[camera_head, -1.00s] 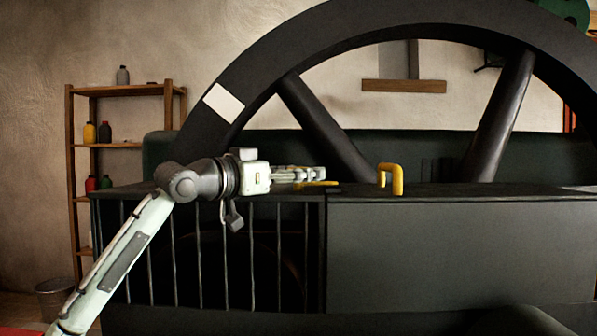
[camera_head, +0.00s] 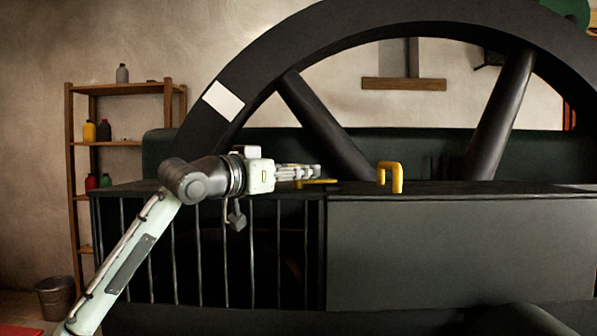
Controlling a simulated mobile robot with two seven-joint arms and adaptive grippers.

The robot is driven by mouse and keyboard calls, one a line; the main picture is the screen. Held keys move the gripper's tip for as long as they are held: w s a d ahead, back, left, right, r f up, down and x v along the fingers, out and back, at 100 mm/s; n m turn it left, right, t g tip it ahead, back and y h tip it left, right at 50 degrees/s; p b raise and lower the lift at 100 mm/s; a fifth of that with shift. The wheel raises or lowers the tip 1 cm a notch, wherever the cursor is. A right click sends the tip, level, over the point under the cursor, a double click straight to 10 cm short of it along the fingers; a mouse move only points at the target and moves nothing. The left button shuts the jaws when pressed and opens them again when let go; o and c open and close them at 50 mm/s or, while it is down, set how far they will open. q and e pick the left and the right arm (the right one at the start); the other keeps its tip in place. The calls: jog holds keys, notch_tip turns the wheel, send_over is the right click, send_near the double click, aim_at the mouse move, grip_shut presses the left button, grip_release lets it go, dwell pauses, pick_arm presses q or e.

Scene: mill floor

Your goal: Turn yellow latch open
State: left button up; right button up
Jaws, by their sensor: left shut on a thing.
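The yellow latch (camera_head: 322,181) is a thin flat yellow piece low on the top edge of the dark guard, left of the flywheel spoke's foot. Most of it is hidden behind my left gripper. My left gripper (camera_head: 316,171) reaches in from the left, level and pointing right, with its fingers at the latch. It is shut on the latch, though the contact itself is hard to see. A yellow upright loop handle (camera_head: 397,178) stands apart to the right on the same top edge. My right gripper is not in view.
A large black flywheel (camera_head: 330,25) rises behind the guard. The guard has a barred section (camera_head: 225,260) at left and a solid panel (camera_head: 450,255) at right. A wooden shelf (camera_head: 125,88) with bottles and a bucket (camera_head: 55,297) stand at left.

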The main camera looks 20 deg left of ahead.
pick_arm(q)
jog(key=n+y, duration=0.2)
jog(key=y, duration=0.1)
jog(key=n+t+y, duration=0.1)
jog(key=n+y, duration=0.1)
jog(key=y, duration=0.1)
jog(key=shift+d+t, duration=0.2)
jog(key=shift+t, duration=0.1)
jog(key=n+y, duration=0.2)
jog(key=y, duration=0.1)
jog(key=n+g+y, duration=0.1)
jog(key=n+y, duration=0.1)
jog(key=y, duration=0.2)
jog(key=shift+f+n, duration=0.1)
jog(key=shift+n, duration=0.3)
jog(key=n+g+y, duration=0.1)
jog(key=n+y, duration=0.1)
jog(key=y, duration=0.1)
jog(key=n+g+y, duration=0.2)
jog(key=y, duration=0.1)
jog(key=shift+g, duration=0.3)
jog(key=shift+a+n+g+y, duration=0.15)
jog(key=shift+n+g+y, duration=1.85)
jog(key=shift+g, duration=0.5)
jog(key=o, duration=1.2)
jog(key=v, duration=1.2)
